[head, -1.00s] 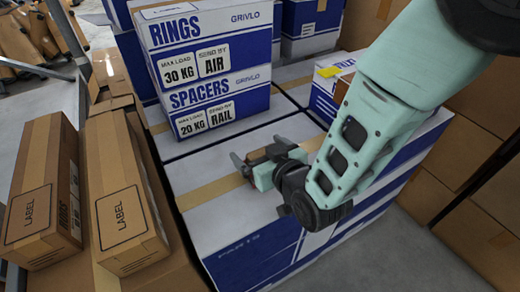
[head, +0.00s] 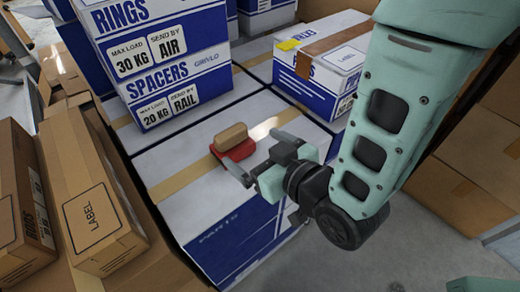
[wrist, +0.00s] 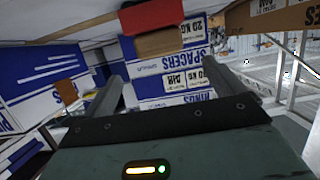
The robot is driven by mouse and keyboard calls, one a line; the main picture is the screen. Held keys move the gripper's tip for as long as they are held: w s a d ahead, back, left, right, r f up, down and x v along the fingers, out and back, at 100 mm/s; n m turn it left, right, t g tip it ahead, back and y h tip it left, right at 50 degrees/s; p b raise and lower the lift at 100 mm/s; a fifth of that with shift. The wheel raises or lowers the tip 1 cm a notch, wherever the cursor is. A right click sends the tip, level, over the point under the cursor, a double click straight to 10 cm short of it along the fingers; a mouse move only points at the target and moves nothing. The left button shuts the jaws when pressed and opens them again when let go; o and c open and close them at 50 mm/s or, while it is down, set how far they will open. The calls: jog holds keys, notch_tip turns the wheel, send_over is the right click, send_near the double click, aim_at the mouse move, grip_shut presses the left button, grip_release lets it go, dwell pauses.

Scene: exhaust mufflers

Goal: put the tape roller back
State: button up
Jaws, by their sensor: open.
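The tape roller (head: 235,150), red with a brown block-like roll on top, sits on the white-and-blue box top (head: 185,160), across or beside its tan tape strip. My gripper (head: 260,155) is open just right of the roller, and nothing shows held between its fingers. The near fingertip overlaps the roller's red lower edge in the head view; I cannot tell whether they touch. In the wrist view, the roller (wrist: 152,18) shows upside down at the top, beyond the open fingers (wrist: 160,90).
Stacked SPACERS (head: 180,90) and RINGS boxes stand behind the roller. A smaller box (head: 325,65) with brown tape and a yellow patch stands at the back right. Brown labelled cartons (head: 90,200) line the left. Grey floor (head: 370,265) is open at the lower right.

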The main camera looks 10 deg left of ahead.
jog(key=shift+s+d+r, duration=0.15)
jog(key=shift+s+d, duration=0.05)
jog(key=shift+d, duration=0.1)
jog(key=s+d+r+g+h, duration=0.2)
jog(key=s+d+g+h, duration=0.1)
jog(key=d, duration=0.3)
jog(key=s+d+r+m+g+h, duration=0.1)
jog(key=s+d+r+g+h, duration=0.2)
jog(key=d, duration=0.4)
jog(key=s+d+r+m+g+h, duration=0.1)
jog(key=s+d+r+g+h, duration=0.1)
jog(key=d, duration=0.5)
jog(key=s+g+h, duration=0.1)
jog(key=h, duration=0.1)
jog(key=shift+s+d+r+h, duration=0.15)
jog(key=shift+s+h, duration=0.15)
jog(key=shift+s, duration=0.05)
notch_tip(320, 180, up, 14)
jog(key=p, duration=1.3)
jog(key=shift+f, duration=0.25)
